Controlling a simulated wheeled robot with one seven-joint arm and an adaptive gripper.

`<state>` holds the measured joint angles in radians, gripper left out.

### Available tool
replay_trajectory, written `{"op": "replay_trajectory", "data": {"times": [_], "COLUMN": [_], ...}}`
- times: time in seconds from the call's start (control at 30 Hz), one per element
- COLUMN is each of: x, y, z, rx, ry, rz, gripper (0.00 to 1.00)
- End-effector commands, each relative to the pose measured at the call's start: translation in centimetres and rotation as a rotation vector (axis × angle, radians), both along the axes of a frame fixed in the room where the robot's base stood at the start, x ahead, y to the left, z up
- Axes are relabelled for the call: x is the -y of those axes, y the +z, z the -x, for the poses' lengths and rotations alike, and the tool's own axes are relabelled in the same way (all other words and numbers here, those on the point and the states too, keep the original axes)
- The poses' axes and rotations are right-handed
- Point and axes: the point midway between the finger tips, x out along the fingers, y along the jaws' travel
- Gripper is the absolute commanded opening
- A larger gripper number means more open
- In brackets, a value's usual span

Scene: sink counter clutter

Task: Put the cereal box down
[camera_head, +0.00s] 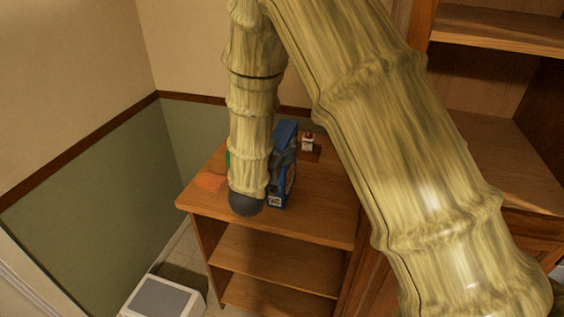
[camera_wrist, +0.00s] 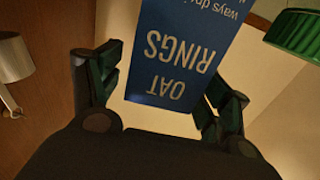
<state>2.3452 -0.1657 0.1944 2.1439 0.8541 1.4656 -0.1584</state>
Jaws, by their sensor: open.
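The cereal box (camera_head: 284,135) is blue and stands upright at the wooden unit's top (camera_head: 325,215); whether its base touches the wood is hard to tell. In the wrist view the box (camera_wrist: 180,60) shows the words "OAT RINGS" upside down. My gripper (camera_wrist: 166,68) is open, with one dark green finger on each side of the box. The left finger stands apart from it; the right finger is close to its edge, and contact is unclear. In the head view my arm hides part of the box's surroundings.
A small red and white item (camera_head: 308,142) stands behind the box to the right. An orange-red flat patch (camera_head: 210,181) lies on the left of the top. A green ribbed object (camera_wrist: 300,32) is at the wrist view's upper right. Tall wooden shelving (camera_head: 500,90) stands at right.

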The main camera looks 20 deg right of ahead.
Motion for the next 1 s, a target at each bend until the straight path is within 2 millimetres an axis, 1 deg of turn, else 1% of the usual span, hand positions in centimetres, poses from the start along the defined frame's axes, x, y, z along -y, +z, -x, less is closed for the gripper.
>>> {"op": "replay_trajectory", "data": {"times": [0.03,0.2,0.3,0.57,0.6,0.67,0.7,0.87,0.9,0.97,1.0], "x": [0.3,1.3,1.6,1.7,1.7,1.7,1.7,1.7,1.7,1.7,1.7], "y": [0.3,0.1,0.0,-0.2,-0.2,-0.1,-0.1,-0.1,-0.1,-0.1,-0.1], "z": [-0.5,-2.1,-2.6,-2.7,-2.7,-2.7,-2.7,-2.7,-2.7,-2.7,-2.7], "rx": [-0.001,0.0,0.0,0.0,0.0,0.0,0.0,0.0,0.0,0.0,0.0], "ry": [-0.001,-0.001,0.001,0.001,0.001,0.001,0.001,0.001,0.001,0.001,0.001], "rz": [-0.001,0.0,0.0,0.0,0.0,0.0,0.0,0.0,0.0,0.0,0.0], "gripper": [0.77,0.77,0.77,0.77,0.73,0.62,0.55,0.26,0.18,0.08,0.07]}}
